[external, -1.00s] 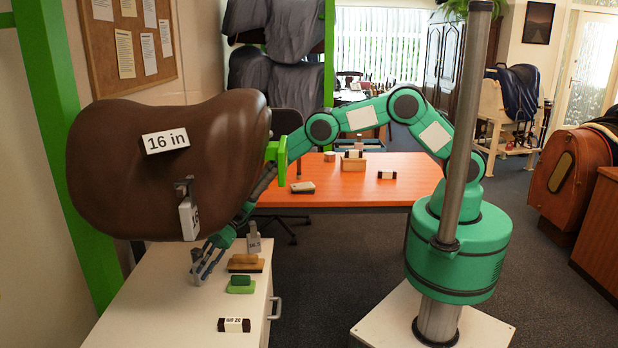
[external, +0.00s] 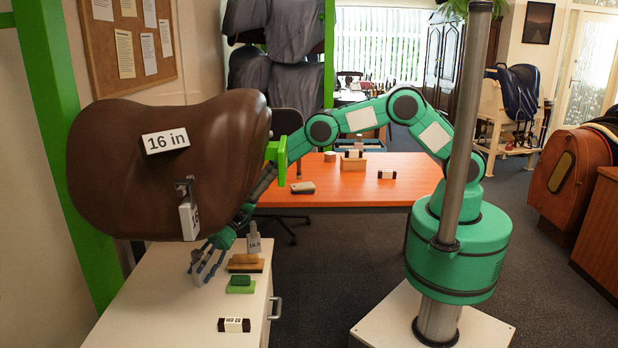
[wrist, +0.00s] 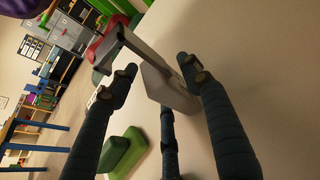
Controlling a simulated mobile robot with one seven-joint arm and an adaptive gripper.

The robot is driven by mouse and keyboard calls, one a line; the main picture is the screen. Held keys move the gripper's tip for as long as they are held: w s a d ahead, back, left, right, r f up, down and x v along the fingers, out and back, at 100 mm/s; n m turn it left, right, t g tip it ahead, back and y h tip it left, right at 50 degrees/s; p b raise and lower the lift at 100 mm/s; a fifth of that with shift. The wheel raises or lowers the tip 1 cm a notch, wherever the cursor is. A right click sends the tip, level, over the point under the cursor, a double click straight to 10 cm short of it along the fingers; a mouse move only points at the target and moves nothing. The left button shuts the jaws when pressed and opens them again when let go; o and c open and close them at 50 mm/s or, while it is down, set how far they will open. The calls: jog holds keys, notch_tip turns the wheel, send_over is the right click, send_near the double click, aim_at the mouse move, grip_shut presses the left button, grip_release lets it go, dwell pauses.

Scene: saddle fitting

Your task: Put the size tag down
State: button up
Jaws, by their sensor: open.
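A grey size tag (wrist: 168,92) with a block-like lower part and a hooked upper stem shows in the wrist view, between the fingers of my gripper (wrist: 158,82). The fingers are open, with a gap beside the tag. The tag seems to be at the pale cabinet top, but I cannot tell whether it rests on it. In the external view my gripper (external: 205,266) is low over the white cabinet (external: 165,300), below the brown saddle (external: 120,185); the tag is not clearly visible there.
A similar tag (external: 254,239) stands at the cabinet's back; another tag (external: 189,218) hangs on the saddle. A brown brush (external: 245,263), a green block (external: 241,284) and a labelled block (external: 234,325) lie right of my gripper. The cabinet's front left is clear.

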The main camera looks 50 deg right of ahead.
jog(key=p+v, duration=0.2)
jog(key=v, duration=1)
jog(key=shift+p, duration=0.3)
dwell(0.3)
jog(key=shift+w+r, duration=0.1)
jog(key=shift+r, duration=0.05)
